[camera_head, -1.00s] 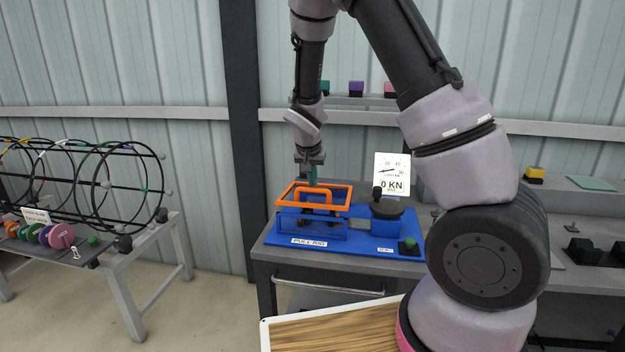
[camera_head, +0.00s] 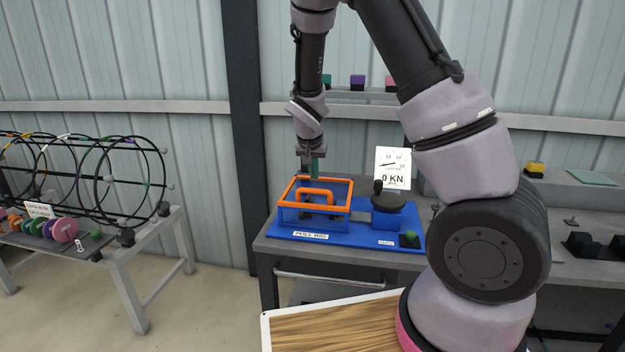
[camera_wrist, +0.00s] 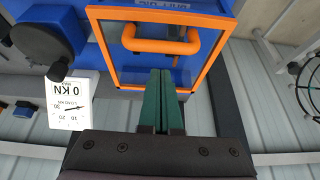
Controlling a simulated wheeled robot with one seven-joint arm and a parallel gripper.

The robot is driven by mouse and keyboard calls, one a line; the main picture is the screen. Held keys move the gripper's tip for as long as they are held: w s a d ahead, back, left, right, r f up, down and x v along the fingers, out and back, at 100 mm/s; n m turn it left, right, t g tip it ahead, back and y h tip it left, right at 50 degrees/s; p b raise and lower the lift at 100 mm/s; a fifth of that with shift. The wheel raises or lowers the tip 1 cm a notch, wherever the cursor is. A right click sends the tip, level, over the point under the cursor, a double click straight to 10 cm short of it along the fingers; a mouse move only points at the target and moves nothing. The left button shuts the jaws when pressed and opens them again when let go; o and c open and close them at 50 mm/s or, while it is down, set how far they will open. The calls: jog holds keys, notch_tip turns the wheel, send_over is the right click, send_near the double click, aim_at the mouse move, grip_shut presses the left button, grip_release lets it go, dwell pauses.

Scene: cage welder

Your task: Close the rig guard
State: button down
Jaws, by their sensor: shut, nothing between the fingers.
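The rig guard is an orange rectangular frame (camera_head: 350,197) with an orange handle (camera_head: 316,190), over the blue pull rig (camera_head: 330,238). In the head view it lies close to level, its near edge at the top of the blue housing; I cannot tell if it touches all round. In the wrist view the frame (camera_wrist: 222,58) and handle (camera_wrist: 160,46) face me with blue rig parts beyond. My gripper (camera_head: 316,172) is at the frame's far edge, pointing down. Its green fingers (camera_wrist: 163,76) are shut with nothing between them; their tips overlap that edge in view, contact unclear.
A black knobbed drum (camera_head: 388,202) and a 0 KN gauge sign (camera_head: 393,168) stand just right of the guard. A green button (camera_head: 409,239) is at the rig's right front. A rack of black hoops (camera_head: 100,180) stands far left. Open floor lies between.

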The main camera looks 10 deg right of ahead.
jog(key=v, duration=1.1)
jog(key=s+d+r+t+y, duration=0.1)
jog(key=s+d+r, duration=0.3)
jog(key=s+r, duration=0.4)
jog(key=s+d+r+t+y, duration=0.1)
jog(key=s+d+r+y, duration=0.2)
jog(key=s+r, duration=0.6)
jog(key=s+d, duration=0.1)
jog(key=s, duration=0.6)
jog(key=shift+s+r, duration=0.2)
jog(key=shift+s, duration=0.2)
